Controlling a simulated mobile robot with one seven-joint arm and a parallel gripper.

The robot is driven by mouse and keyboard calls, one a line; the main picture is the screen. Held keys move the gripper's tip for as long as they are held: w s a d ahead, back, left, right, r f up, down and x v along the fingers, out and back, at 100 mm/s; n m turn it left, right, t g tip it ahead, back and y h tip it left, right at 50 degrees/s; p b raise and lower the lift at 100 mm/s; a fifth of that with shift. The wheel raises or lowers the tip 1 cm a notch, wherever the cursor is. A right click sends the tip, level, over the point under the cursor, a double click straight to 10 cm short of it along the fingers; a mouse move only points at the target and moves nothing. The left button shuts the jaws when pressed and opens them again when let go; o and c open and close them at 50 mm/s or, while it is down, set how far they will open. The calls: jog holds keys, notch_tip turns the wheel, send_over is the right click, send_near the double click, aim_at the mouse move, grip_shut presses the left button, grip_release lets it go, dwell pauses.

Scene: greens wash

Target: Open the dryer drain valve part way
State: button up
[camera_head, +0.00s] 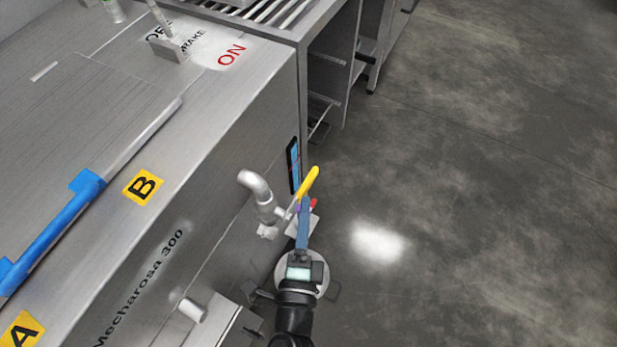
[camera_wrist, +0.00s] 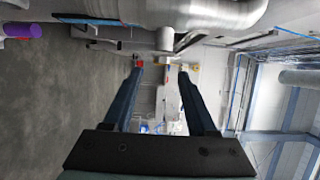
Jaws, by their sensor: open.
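A drain valve with a yellow lever (camera_head: 309,182) sits by a grey elbow pipe (camera_head: 256,186) on the side of the steel machine in the head view. The lever slants up and to the right. My gripper (camera_head: 304,206) is just below the lever there, its blue finger overlapping the valve area. In the wrist view my gripper (camera_wrist: 160,72) is open, and a thin yellow strip, probably the lever (camera_wrist: 172,66), shows between or just beyond the fingertips. I cannot tell whether they touch. The valve body is partly hidden.
The machine (camera_head: 215,140) with its B label fills the left. A small red part (camera_head: 313,203) is close to my fingers, and a dark-framed blue panel (camera_head: 293,165) is behind the valve. A steel rack (camera_head: 325,75) stands beyond. The floor (camera_head: 470,200) at right is clear.

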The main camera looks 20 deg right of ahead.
aim_at(307, 191)
jog(key=b+x, duration=0.1)
jog(key=x, duration=0.6)
jog(key=shift+w+d, duration=0.15)
jog(key=shift+w, duration=0.15)
grip_shut()
dwell(1.0)
